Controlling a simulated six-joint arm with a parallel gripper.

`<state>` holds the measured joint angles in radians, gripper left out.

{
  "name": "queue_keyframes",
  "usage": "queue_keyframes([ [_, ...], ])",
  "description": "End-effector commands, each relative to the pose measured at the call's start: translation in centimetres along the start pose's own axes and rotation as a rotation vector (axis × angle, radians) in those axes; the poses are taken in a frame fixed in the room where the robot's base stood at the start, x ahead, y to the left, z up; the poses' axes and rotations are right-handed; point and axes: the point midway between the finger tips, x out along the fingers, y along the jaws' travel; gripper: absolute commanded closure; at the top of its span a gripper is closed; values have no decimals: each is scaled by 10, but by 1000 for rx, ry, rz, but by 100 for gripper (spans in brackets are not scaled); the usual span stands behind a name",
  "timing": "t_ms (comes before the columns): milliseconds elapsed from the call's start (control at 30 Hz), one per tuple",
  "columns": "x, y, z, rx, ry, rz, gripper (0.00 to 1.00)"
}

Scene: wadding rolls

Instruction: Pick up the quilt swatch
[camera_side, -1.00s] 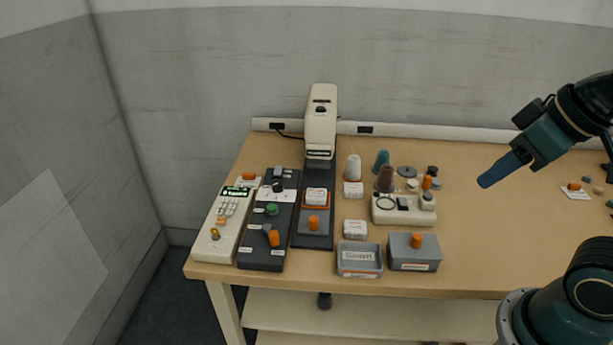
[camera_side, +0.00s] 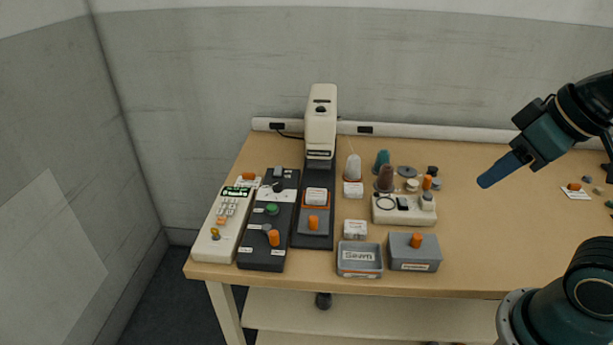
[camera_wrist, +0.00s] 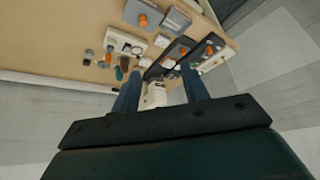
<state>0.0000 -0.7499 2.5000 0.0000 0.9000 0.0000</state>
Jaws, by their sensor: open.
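I cannot tell for sure which piece is the quilt swatch. Small white, padded-looking blocks show in the side view: one in an orange frame (camera_side: 316,196) on the dark bed of the upright machine, one on the table (camera_side: 355,229) behind the open grey tray, and one farther back (camera_side: 353,189). My gripper (camera_side: 487,181) hangs in the air at the right, well away from all of them, seen edge-on. In the wrist view its two blue fingers (camera_wrist: 160,86) are apart with nothing held between them.
A cream upright machine (camera_side: 321,118) stands at the back. Left of it are a dark control panel (camera_side: 262,245) and a cream keypad (camera_side: 211,245). An open grey tray (camera_side: 360,272) and a grey box with an orange knob (camera_side: 414,262) line the front. Table right of centre is clear.

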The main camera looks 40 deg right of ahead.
Motion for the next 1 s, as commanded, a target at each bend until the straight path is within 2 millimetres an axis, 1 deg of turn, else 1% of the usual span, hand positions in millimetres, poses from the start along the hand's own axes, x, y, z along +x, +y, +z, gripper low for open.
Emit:
queue_keyframes([
  [33, 0, 0, 0, 0, 0, 0, 45],
  [100, 0, 0, 0, 0, 0, 0, 31],
  [133, 0, 0, 0, 0, 0, 0, 29],
  [400, 0, 0, 0, 0, 0, 0, 29],
  [567, -1, 0, -6, -11, -6, 0, 29],
  [667, -1, 0, -16, -26, -18, 0, 29],
  [767, 0, 0, -30, -52, -36, -1, 29],
  [867, 1, 0, -48, -85, -58, -3, 29],
  [1000, 7, 0, -78, -139, -91, -6, 29],
])
